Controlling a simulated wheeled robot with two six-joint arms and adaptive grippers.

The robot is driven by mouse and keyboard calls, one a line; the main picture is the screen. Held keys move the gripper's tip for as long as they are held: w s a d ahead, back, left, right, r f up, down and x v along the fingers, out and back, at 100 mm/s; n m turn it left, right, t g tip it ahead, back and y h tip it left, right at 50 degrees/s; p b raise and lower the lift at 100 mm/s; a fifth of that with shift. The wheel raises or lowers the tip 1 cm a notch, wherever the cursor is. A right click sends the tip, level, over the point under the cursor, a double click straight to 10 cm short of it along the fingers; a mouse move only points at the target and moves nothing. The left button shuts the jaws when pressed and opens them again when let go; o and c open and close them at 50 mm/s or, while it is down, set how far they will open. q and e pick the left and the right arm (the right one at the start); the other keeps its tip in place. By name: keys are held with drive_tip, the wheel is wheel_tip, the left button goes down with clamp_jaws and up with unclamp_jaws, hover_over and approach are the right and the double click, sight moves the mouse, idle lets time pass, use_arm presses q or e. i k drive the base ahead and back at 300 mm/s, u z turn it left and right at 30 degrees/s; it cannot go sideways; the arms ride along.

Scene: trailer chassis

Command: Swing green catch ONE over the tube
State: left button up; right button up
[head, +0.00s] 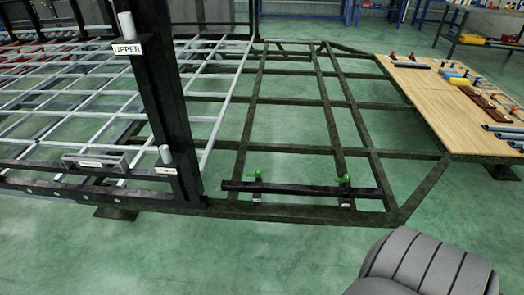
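A dark tube (300,189) lies crosswise on the near part of the trailer frame (285,212). Two small green catches sit along it: a left green catch (257,175) and a right green catch (344,180). Both appear to stick up above the tube; I cannot tell whether either lies over it. A small pale label shows below each catch, too small to read, so I cannot tell which catch is ONE. Neither of my grippers is in view.
A dark upright post (160,85) with an "UPPER" sign (127,49) stands left of the tube. A pale grid deck (70,95) spreads behind it. A wooden board (440,100) with several tools lies at the right. Open green floor (270,255) is in front.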

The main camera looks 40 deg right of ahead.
sight(258, 172)
drive_tip(key=z, duration=0.5)
drive_tip(key=i, duration=1)
drive_tip(key=z, duration=1.55)
drive_tip(key=i, duration=0.65)
drive_tip(key=z, duration=0.8)
